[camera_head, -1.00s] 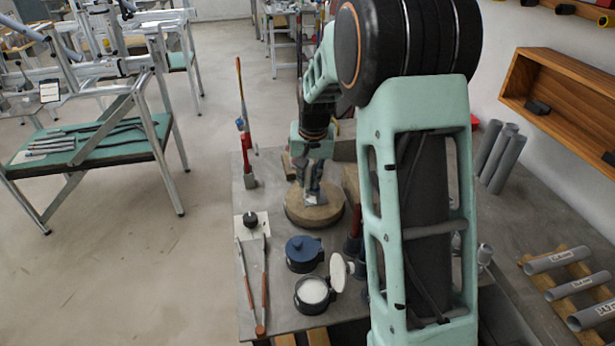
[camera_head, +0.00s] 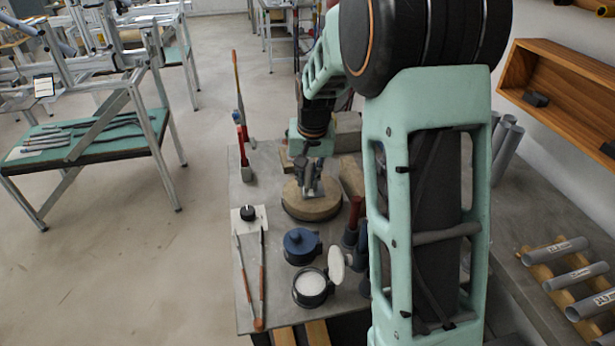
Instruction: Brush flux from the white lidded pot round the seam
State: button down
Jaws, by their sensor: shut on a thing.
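A dark pot with white contents (camera_head: 310,287) stands near the front of the grey bench, with its white lid (camera_head: 336,264) tilted open at its right side. My gripper (camera_head: 312,190) points down at a round wooden block (camera_head: 312,208) farther back. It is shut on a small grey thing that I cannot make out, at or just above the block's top. Two thin long-handled tools lie at the bench's left, a left one (camera_head: 243,275) and a right one (camera_head: 262,270). I cannot make out a brush tip or the seam.
A red-handled tool (camera_head: 354,213) stands upright to the right, partly near my arm. A tall red and blue tool (camera_head: 242,140) stands at the back left. Grey tubes (camera_head: 554,252) lie on a rack at right.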

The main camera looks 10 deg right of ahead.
jog(key=shift+w+r+p+v, duration=0.1)
jog(key=shift+w+p+v, duration=0.15)
jog(key=shift+p+v, duration=0.7)
jog(key=shift+w+r+p+v, duration=0.1)
jog(key=shift+w+p+v, duration=0.3)
jog(key=shift+v, duration=0.9)
jog(key=shift+w+p+v, duration=0.15)
jog(key=shift+p+v, duration=0.7)
jog(key=shift+v, duration=0.25)
jog(key=shift+d, duration=0.15)
